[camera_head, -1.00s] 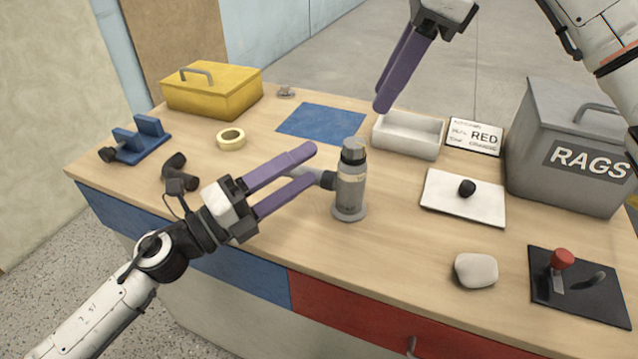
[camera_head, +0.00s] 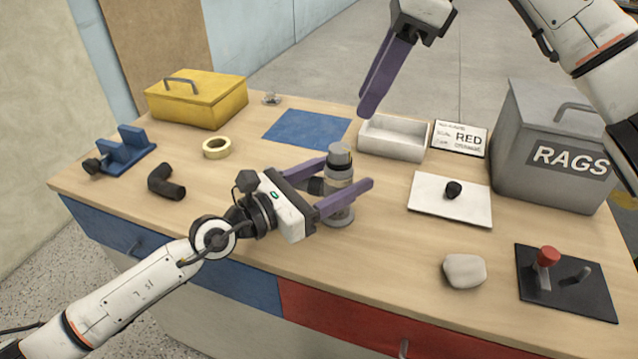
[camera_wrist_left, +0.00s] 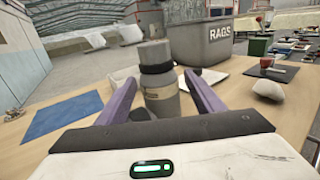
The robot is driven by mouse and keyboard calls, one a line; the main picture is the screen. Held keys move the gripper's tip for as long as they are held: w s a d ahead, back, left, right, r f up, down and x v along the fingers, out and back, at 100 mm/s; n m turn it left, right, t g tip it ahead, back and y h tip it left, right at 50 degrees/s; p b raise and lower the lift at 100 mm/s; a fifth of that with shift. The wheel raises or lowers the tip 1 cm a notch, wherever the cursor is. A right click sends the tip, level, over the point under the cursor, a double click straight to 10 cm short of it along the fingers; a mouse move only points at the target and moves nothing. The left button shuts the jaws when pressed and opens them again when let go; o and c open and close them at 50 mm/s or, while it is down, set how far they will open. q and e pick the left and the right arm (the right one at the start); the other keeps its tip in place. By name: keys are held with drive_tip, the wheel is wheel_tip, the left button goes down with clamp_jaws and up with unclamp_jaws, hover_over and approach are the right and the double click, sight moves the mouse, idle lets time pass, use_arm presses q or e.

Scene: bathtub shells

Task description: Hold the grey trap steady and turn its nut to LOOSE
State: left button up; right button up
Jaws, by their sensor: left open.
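The grey trap (camera_head: 338,196) stands upright on its round base on the wooden bench. It has a grey cap, a dark collar below the cap (camera_wrist_left: 157,69), and a side pipe with a dark end ring (camera_head: 316,186). I cannot tell which ring is the nut, and no LOOSE mark is legible. My left gripper (camera_head: 346,174) is open, with one purple finger on each side of the trap's body; the wrist view shows the trap between the fingers (camera_wrist_left: 160,85), with no clear grip. My right gripper (camera_head: 362,108) hangs above the bench's back, away from the trap; its fingers overlap in view.
Around the trap are a white tray (camera_head: 393,143), a RED card (camera_head: 462,138), a white plate with a black knob (camera_head: 430,208), a grey RAGS bin (camera_head: 535,185), a pale stone (camera_head: 464,270) and a red-knobbed lever board (camera_head: 560,298). A black elbow pipe (camera_head: 167,183) lies left.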

use_arm(q)
drive_tip(key=shift+x, duration=1.55)
